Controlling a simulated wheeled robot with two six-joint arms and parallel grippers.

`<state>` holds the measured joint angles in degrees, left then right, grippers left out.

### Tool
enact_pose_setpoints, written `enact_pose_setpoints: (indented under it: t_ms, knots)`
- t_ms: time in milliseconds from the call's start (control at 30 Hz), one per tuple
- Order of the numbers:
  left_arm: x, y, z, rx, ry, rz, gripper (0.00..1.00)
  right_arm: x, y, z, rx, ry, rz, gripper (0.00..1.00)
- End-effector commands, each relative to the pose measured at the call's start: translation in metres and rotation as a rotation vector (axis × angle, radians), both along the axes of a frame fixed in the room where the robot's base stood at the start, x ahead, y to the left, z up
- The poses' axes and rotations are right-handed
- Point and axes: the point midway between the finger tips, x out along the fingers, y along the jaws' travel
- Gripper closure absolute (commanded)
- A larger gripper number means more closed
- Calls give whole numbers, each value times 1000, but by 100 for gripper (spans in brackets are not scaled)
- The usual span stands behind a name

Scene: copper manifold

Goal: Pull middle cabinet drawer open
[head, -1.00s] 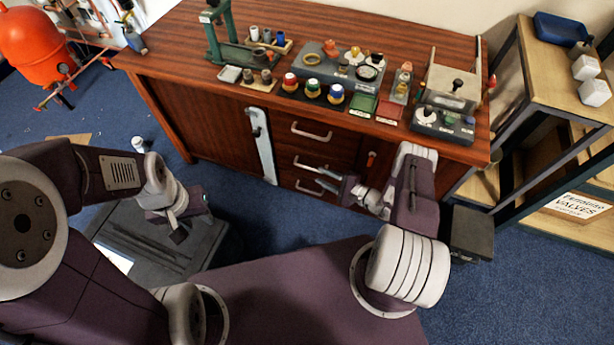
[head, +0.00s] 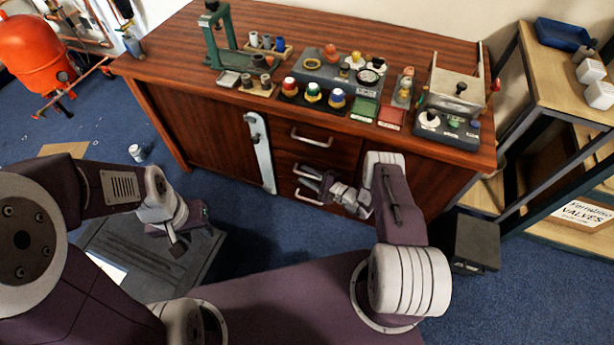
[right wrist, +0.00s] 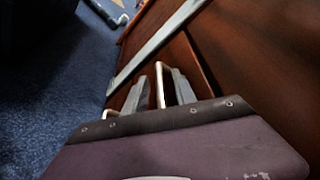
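The wooden cabinet has a stack of drawers with pale bar handles in its middle; the top handle (head: 311,138) and the bottom handle (head: 309,197) show clearly. The middle drawer (head: 288,160) looks shut, its handle partly hidden by my right gripper (head: 309,179). My right gripper is open at the middle drawer's front. In the right wrist view its two grey fingers stand apart, with a pale handle (right wrist: 160,85) showing between them; contact cannot be told. My left gripper (head: 192,231) appears open and empty, far left of the drawers, above a dark grey case.
A pale metal strip (head: 261,150) stands upright on the cabinet front left of the drawers. The cabinet top (head: 185,50) bears fittings, trays and a green press. A dark box (head: 477,242) sits on the floor right of my right arm, near an open shelf (head: 560,110).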

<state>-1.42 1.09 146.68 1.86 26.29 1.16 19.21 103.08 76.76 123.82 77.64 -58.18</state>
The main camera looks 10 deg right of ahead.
Motion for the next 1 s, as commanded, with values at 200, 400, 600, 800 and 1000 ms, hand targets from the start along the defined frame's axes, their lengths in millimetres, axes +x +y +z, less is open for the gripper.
enact_pose_setpoints:
  t_ms: [200,400,600,800,1000]
  knots:
    - [0,0,0,0,0,0,64,0,0,0,0,0,0,100]
    - [0,0,0,0,0,0,64,0,0,0,0,0,0,100]
    - [0,0,0,0,0,0,64,0,0,0,0,0,0,100]
    - [0,0,0,0,0,0,64,-1,0,0,0,1,1,100]
    - [0,0,0,0,0,0,64,-1,0,0,0,1,0,100]
